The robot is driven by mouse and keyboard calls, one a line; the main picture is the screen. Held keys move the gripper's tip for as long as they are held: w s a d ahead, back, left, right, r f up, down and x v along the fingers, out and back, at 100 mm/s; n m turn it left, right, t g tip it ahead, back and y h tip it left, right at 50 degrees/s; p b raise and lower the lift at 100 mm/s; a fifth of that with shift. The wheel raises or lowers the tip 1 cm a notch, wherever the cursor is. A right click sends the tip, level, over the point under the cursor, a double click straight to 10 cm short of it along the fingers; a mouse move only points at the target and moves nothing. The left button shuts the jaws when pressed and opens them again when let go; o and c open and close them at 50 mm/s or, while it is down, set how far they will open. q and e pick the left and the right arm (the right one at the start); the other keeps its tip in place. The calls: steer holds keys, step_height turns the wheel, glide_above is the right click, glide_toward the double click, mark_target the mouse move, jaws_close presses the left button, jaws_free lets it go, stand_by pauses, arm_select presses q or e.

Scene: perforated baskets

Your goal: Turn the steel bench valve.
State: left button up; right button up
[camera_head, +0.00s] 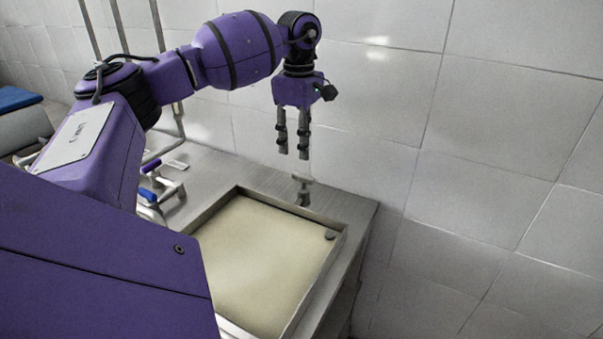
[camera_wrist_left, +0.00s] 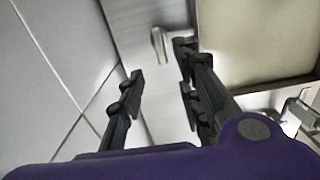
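The steel bench valve (camera_head: 303,188) stands on the metal bench just behind the rear edge of the sink, near its back right corner. It also shows in the left wrist view (camera_wrist_left: 159,46), beyond the fingertips. My left gripper (camera_head: 292,152) hangs pointing down above the valve, with a gap between its fingertips and the valve. In the left wrist view its two fingers (camera_wrist_left: 160,88) are apart, with nothing between them. My right gripper shows in neither view.
A sink basin (camera_head: 338,242) with a beige bottom is set into the steel bench (camera_head: 208,166). Blue-handled fittings (camera_head: 148,195) stand at its left. A tiled wall (camera_head: 480,190) rises close behind the bench. A blue-topped object (camera_head: 15,98) is at the far left.

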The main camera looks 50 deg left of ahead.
mark_target(300, 173)
arm_select(q)
steer(key=shift+f, duration=0.35)
steer(key=shift+s+d+f, duration=0.15)
steer(key=shift+f, duration=0.25)
step_height(300, 173, down, 5)
steer(key=shift+f+p, duration=0.3)
steer(key=shift+f, duration=0.2)
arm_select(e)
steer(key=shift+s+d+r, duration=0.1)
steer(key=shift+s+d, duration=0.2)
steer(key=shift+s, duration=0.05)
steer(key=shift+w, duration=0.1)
arm_select(q)
jaws_close()
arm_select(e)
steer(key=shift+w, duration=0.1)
